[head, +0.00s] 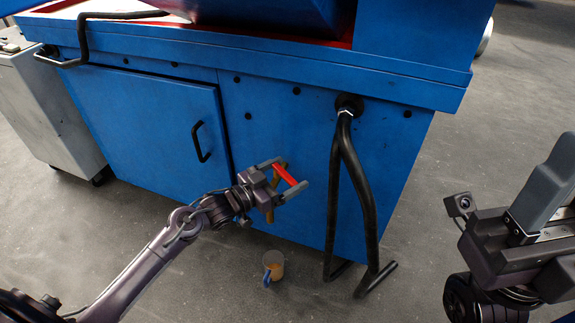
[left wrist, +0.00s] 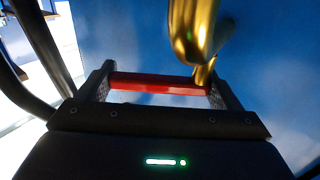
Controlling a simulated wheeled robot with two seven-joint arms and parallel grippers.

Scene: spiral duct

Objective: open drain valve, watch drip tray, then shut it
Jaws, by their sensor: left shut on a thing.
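The drain valve has a brass body (head: 270,214) on the front of the blue cabinet and a red lever handle (head: 285,174). My left gripper (head: 289,175) is shut on the red handle. In the left wrist view the red handle (left wrist: 160,84) spans the space between the two fingers (left wrist: 160,87), with the curved brass body (left wrist: 190,30) just beyond. I cannot make out any liquid falling. My right gripper (head: 545,190) is at the right edge, partly cut off, away from the valve.
The blue cabinet (head: 255,120) fills the middle, with a black door handle (head: 201,142). A pale cart (head: 45,110) stands at left. Grey floor in front is mostly clear.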

